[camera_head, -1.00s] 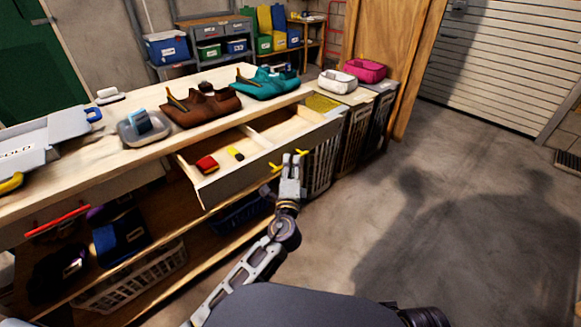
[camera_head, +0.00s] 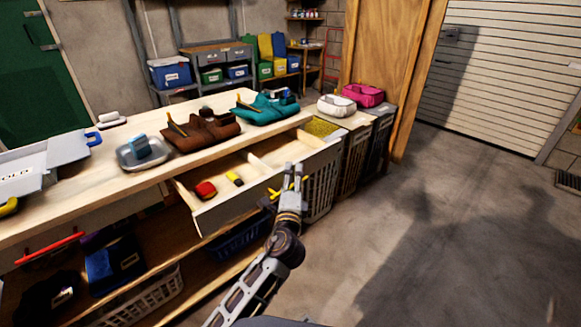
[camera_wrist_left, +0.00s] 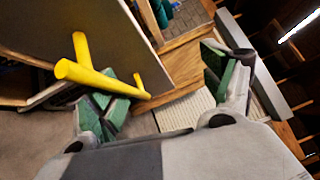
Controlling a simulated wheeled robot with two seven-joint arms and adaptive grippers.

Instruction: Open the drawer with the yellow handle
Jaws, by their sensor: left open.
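The drawer with the yellow handle (camera_head: 273,193) stands pulled out of the wooden workbench. Its pale front (camera_head: 232,209) faces me, and a red item (camera_head: 205,190) and a yellow-and-black item (camera_head: 235,179) lie inside. My left gripper (camera_head: 294,172) is open at the drawer front, partly covering the handle. In the left wrist view, the yellow bar (camera_wrist_left: 95,78) lies by the left-hand finger of my open left gripper (camera_wrist_left: 165,90) and overlaps it. Nothing is visibly clamped. I cannot tell whether they touch. My right gripper is not in view.
A red handle (camera_head: 50,248) shows below at left. Tall bins (camera_head: 355,151) stand to the right of the drawer. The concrete floor (camera_head: 440,235) is clear on the right.

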